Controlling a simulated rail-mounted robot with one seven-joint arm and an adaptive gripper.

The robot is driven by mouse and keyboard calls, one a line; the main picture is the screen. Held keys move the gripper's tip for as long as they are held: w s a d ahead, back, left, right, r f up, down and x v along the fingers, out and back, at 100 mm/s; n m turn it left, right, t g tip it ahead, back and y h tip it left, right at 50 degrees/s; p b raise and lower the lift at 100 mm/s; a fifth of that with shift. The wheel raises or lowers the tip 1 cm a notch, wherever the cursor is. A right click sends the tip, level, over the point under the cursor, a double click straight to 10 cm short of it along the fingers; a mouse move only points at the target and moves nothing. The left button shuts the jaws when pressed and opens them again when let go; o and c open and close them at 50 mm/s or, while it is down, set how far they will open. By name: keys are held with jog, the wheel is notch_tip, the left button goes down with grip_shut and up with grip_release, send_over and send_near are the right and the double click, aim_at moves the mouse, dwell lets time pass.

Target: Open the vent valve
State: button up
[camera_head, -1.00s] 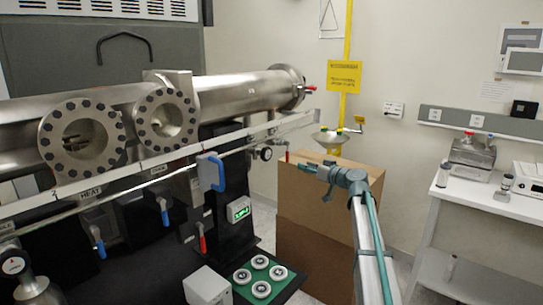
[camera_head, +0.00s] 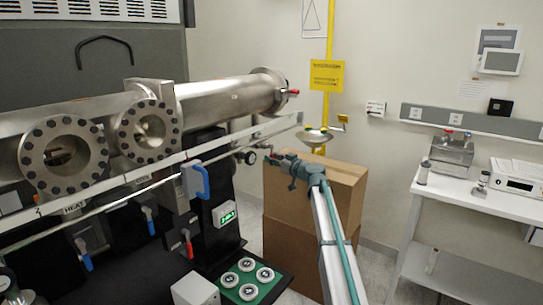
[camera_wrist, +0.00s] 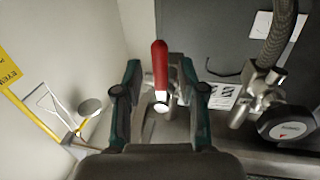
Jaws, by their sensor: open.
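In the wrist view, a red valve handle (camera_wrist: 160,66) stands upright between the two fingers of my gripper (camera_wrist: 158,82). Its pale round end faces the camera, with a metal fitting behind it. The fingers are apart on either side, with visible gaps to the handle; whether either finger touches it is unclear. In the head view, my gripper (camera_head: 272,160) is beside the chamber's lower pipework, just right of a dark round knob (camera_head: 250,157). The handle is too small or hidden to make out clearly there.
The steel chamber (camera_head: 235,95) extends above and left of my gripper. A cardboard box (camera_head: 340,180) stands close behind my arm. An eyewash bowl (camera_head: 315,137) on a yellow pole is nearby. In the wrist view, a round gauge (camera_wrist: 288,128) and braided hose (camera_wrist: 277,40) are at right.

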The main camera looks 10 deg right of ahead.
jog(key=shift+w+a, duration=0.35)
jog(key=shift+w, duration=0.15)
grip_shut()
